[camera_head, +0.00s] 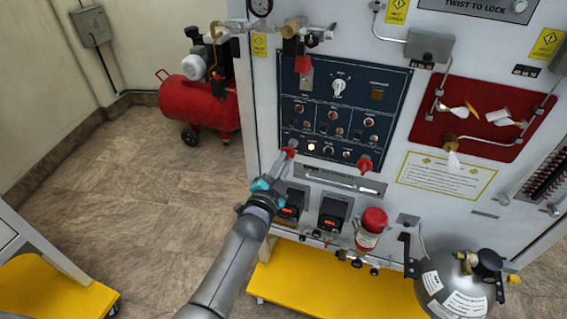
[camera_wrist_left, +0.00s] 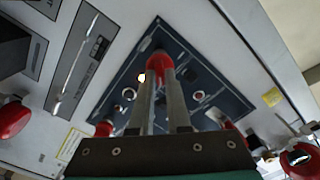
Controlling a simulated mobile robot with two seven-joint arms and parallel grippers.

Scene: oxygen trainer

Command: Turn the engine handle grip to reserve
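A red handle grip (camera_head: 290,152) sits at the lower left of the dark blue control panel (camera_head: 318,78). My left gripper (camera_head: 283,166) reaches it from below. In the left wrist view the red grip (camera_wrist_left: 160,66) lies between the two fingertips, which look shut on its sides. The fingers hide part of it. A second red handle grip (camera_head: 365,163) is at the panel's lower right, clear of the gripper. The labels around the grips are too small to read, so the grip's setting cannot be told. My right gripper is in neither view.
A white rotary knob (camera_head: 339,87) and several small switches are on the panel. Below it are a metal bar handle (camera_head: 343,181), small display boxes (camera_head: 333,212) and a red cylinder (camera_head: 371,228). A silver tank (camera_head: 452,285) stands lower right. A red compressor (camera_head: 200,98) is left.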

